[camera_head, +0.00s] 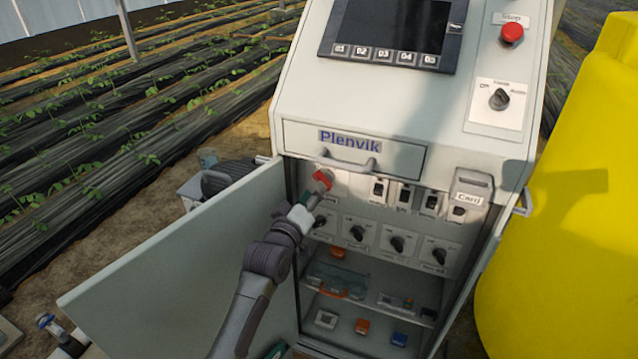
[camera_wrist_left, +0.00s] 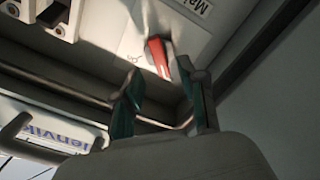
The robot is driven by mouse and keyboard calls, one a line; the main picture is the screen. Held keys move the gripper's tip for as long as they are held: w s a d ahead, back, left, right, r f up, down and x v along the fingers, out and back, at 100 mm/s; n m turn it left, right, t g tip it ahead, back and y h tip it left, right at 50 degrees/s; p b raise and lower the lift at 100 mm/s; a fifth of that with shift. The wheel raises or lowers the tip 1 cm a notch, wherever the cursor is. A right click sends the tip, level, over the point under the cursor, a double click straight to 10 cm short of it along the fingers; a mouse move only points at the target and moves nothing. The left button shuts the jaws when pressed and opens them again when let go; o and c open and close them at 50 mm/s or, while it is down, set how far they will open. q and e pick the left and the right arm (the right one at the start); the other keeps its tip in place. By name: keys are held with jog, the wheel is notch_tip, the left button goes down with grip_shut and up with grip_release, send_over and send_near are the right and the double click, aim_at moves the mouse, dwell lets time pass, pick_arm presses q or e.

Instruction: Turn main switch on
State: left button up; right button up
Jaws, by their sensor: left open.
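The main switch (camera_head: 322,180) is a red handle at the upper left of the switch panel inside the open cabinet. In the left wrist view the red handle (camera_wrist_left: 159,57) sits on a light plate, beside a label partly reading "Mai". My left gripper (camera_head: 309,198) is open and close in front of the switch. In the left wrist view its two fingertips (camera_wrist_left: 166,77) lie on either side of the handle's lower end; I cannot tell whether they touch it. My right gripper is not in view.
The open cabinet door (camera_head: 180,275) stands left of my left arm. A drawer handle (camera_head: 348,162) juts out just above the switch. Black rotary knobs (camera_head: 357,233) and breakers (camera_head: 378,190) are to the right. A yellow tank (camera_head: 570,220) fills the right side.

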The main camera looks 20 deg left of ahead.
aim_at(324, 179)
pick_arm(q)
jog(key=shift+w, duration=2.25)
grip_shut()
